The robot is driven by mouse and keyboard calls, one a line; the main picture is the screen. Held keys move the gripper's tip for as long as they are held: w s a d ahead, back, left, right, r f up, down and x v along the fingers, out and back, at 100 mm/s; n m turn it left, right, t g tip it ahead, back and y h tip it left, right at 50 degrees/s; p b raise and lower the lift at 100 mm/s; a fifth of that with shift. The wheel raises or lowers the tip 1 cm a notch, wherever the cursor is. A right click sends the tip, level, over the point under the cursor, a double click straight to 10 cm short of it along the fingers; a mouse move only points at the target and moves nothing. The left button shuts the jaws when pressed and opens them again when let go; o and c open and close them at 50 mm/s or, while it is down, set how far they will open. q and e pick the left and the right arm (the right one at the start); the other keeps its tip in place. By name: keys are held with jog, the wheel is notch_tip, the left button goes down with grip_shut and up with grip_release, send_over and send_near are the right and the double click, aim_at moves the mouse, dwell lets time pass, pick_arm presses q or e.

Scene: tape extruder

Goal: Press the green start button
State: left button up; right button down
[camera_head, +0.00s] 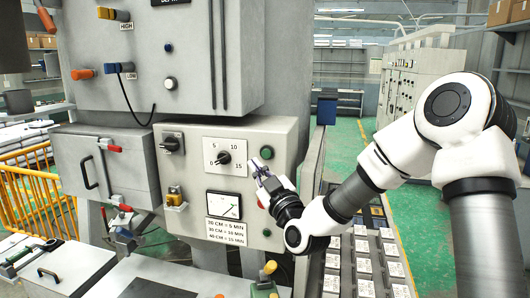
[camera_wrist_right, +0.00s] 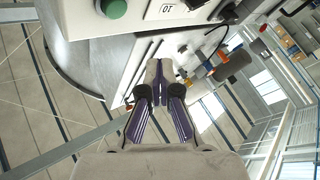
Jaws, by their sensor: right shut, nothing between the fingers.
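The green button (camera_wrist_right: 113,8) shows at the upper left of the right wrist view, round and domed on a pale panel. The control panel (camera_head: 194,190) stands at the middle of the head view, with knobs, a gauge and several buttons. My right gripper (camera_head: 260,167) is in front of the panel's right part, fingers shut and empty. In the right wrist view its fingertips (camera_wrist_right: 158,68) are together, below and right of the green button and apart from it. My left gripper is not in view.
A grey box (camera_head: 118,165) with a black handle and red latches is left of the panel. A yellow railing (camera_head: 28,190) stands farther left. A tray of pale blocks (camera_head: 363,262) lies below my right arm. Green floor (camera_head: 345,150) is open behind.

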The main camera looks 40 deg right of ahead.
aim_at(266, 154)
jog(key=w+d, duration=0.3)
jog(key=d, duration=0.1)
jog(key=shift+w+d+p, duration=0.3)
jog(key=shift+w, duration=0.1)
jog(key=shift+d, duration=0.1)
dwell(1.0)
jog(key=shift+w+d, duration=0.25)
jog(key=shift+w+d, duration=0.3)
jog(key=shift+d, duration=0.05)
dwell(0.8)
dwell(0.4)
jog(key=shift+s+a+b, duration=0.6)
jog(key=shift+a, duration=0.1)
